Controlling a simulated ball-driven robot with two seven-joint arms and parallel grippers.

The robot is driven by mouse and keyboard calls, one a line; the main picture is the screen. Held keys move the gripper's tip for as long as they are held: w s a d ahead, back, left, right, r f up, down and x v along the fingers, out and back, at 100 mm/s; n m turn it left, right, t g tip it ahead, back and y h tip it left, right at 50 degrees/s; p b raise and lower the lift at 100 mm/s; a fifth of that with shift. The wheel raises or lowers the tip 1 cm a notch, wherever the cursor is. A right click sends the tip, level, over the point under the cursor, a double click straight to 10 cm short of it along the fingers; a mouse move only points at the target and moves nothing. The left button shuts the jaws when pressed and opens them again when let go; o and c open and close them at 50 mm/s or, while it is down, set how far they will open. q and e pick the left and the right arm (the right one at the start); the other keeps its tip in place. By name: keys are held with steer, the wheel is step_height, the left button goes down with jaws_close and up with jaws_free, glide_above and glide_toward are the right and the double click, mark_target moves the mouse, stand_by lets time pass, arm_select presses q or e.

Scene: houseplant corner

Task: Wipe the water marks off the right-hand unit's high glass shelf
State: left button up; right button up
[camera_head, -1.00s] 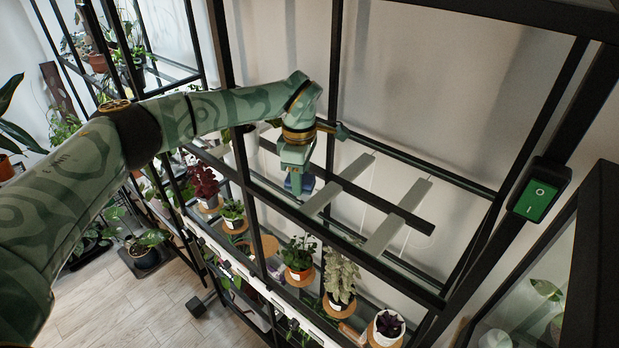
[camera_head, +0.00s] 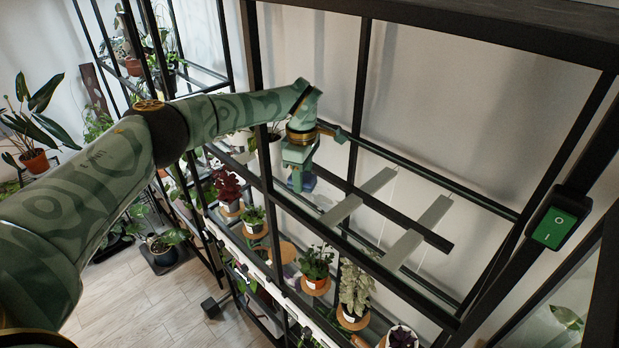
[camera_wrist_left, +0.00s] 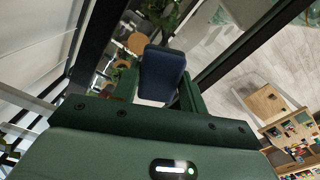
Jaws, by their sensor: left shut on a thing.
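The high glass shelf (camera_head: 385,228) of the right-hand unit is a clear pane in a black metal frame, with pale grey bars under or across it. I cannot make out water marks on it. My left gripper (camera_head: 299,182) points down at the left part of this shelf. It is shut on a dark blue pad (camera_head: 301,183), which also shows between the fingers in the left wrist view (camera_wrist_left: 162,72). I cannot tell whether the pad touches the glass. My right gripper is not in view.
Black uprights (camera_head: 361,100) and rails surround the shelf. Several potted plants, such as a red-leaved one (camera_head: 227,186), stand on the tier below. A green switch box (camera_head: 554,228) is on the right post. A leafy plant (camera_head: 34,125) stands far left.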

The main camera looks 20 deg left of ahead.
mark_target(333, 206)
arm_select(q)
steer(key=shift+w+a+r, duration=0.1)
steer(key=shift+a+r, duration=0.1)
steer(key=shift+a, duration=0.2)
steer(key=shift+r+p, duration=0.2)
steer(key=shift+p, duration=0.35)
steer(key=shift+s+d+p, duration=0.2)
steer(key=shift+d+p, duration=0.35)
steer(key=shift+s+d+f, duration=0.1)
steer(key=shift+d+f, duration=0.15)
steer(key=shift+d, duration=0.05)
steer(key=shift+s+d+f, duration=0.1)
steer(key=shift+s+d, duration=0.15)
steer(key=shift+d, duration=0.5)
steer(key=shift+s+d, duration=0.2)
steer(key=shift+d, duration=0.5)
steer(key=shift+s+d+f, duration=0.1)
steer(key=shift+s+d, duration=0.1)
steer(key=shift+d, duration=0.25)
steer(key=shift+s+d+f, duration=0.1)
steer(key=shift+s+d, duration=0.05)
steer(key=shift+d, duration=0.25)
steer(key=shift+s+d+r, duration=0.1)
steer(key=shift+s+d, duration=0.1)
steer(key=shift+d, duration=0.4)
steer(key=shift+s+d, duration=0.25)
steer(key=shift+d, duration=0.4)
steer(key=shift+s+d+r, duration=0.1)
steer(key=shift+s+d, duration=0.1)
steer(key=shift+d, duration=0.4)
